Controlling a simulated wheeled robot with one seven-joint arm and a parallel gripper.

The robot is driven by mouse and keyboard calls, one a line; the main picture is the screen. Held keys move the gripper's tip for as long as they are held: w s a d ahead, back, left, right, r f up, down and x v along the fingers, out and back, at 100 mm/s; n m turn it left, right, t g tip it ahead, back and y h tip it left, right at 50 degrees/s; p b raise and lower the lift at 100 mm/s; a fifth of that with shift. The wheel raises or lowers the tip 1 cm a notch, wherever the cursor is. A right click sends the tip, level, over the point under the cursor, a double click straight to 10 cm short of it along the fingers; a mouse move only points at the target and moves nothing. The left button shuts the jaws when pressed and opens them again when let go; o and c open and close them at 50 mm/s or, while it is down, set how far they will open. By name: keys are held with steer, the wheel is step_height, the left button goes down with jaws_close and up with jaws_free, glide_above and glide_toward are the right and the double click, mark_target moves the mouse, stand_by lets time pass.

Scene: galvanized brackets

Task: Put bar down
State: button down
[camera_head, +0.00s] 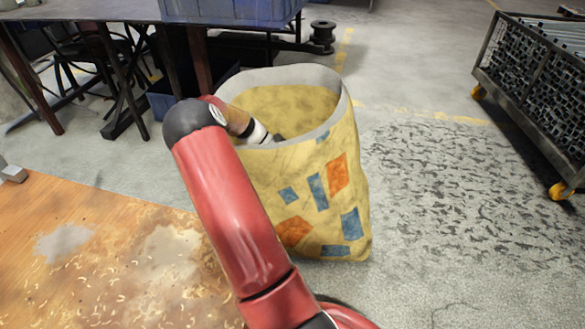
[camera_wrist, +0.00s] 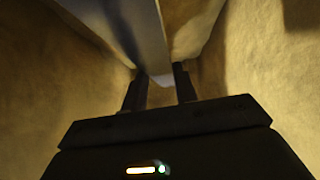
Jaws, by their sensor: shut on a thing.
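The bar (camera_wrist: 143,35) is grey and smooth. In the wrist view it runs from between my fingers to the top edge of the picture. My gripper (camera_wrist: 161,84) is shut on the bar's near end. Worn yellowish walls surround both, so they are inside the yellow bag (camera_head: 345,200). In the head view my arm reaches over the bag's left rim. My gripper and the bar are hidden there behind the bag's front wall. I cannot tell whether the bar touches the bag's bottom.
The open bag stands on the concrete floor, with blue and orange patches. A stained wooden table (camera_head: 110,245) is at the lower left. A dark workbench with a blue crate (camera_head: 230,10) stands behind. A metal cart (camera_head: 520,85) of parts is at the right. Floor between bag and cart is clear.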

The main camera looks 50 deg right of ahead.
steer(key=shift+f+b, duration=0.5)
steer(key=shift+f, duration=0.1)
steer(key=c, duration=1.1)
jaws_free()
steer(key=shift+r+p, duration=0.6)
steer(key=p+v, duration=0.1)
steer(key=v, duration=1.1)
steer(key=shift+p, duration=0.3)
